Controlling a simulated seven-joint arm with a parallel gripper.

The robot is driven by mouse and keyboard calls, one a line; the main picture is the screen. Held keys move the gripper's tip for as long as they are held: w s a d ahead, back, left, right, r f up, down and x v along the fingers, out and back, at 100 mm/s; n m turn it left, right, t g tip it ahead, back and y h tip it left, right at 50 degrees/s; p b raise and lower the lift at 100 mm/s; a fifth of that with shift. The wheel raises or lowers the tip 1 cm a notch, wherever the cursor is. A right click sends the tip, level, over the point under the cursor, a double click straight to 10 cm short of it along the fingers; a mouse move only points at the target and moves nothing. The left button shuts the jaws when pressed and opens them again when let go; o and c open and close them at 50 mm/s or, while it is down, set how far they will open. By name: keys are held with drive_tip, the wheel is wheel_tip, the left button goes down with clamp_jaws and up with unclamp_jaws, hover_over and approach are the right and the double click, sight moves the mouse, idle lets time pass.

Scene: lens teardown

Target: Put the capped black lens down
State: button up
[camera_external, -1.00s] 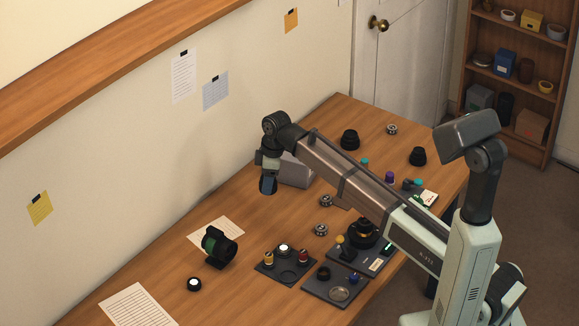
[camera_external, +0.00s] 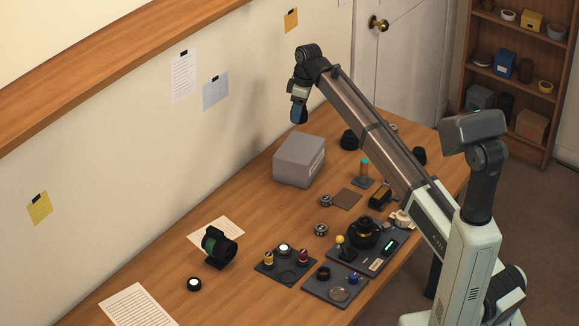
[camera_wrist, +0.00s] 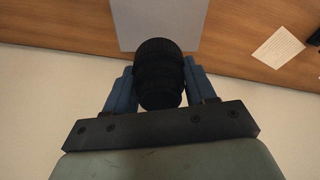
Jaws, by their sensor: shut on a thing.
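My gripper (camera_external: 299,114) is raised above the back of the table, over the wall side of the grey box. In the wrist view my gripper (camera_wrist: 160,85) has its blue fingers on both sides of a black lens (camera_wrist: 160,72), shut on it. The lens is a dark ribbed cylinder held clear of the table; whether its cap is on cannot be told. In the external view the fingers mostly hide it.
A grey box (camera_external: 299,160) stands below my gripper. Dark trays (camera_external: 270,268) with small parts, a round black device (camera_external: 362,233) and black cylinders (camera_external: 349,140) stand on the table. Bare wood (camera_external: 262,205) lies left of the box.

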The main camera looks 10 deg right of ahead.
hover_over(297, 146)
drive_tip(key=f, duration=0.5)
drive_tip(key=shift+s+d+f, duration=0.25)
drive_tip(key=shift+s+d, duration=0.05)
drive_tip(key=shift+f, duration=2.25)
drive_tip(key=shift+f, duration=0.1)
drive_tip(key=o, duration=1.2)
drive_tip(key=r, duration=0.4)
drive_tip(key=d+r, duration=0.1)
drive_tip(key=r, duration=0.7)
drive_tip(key=shift+s+d, duration=0.3)
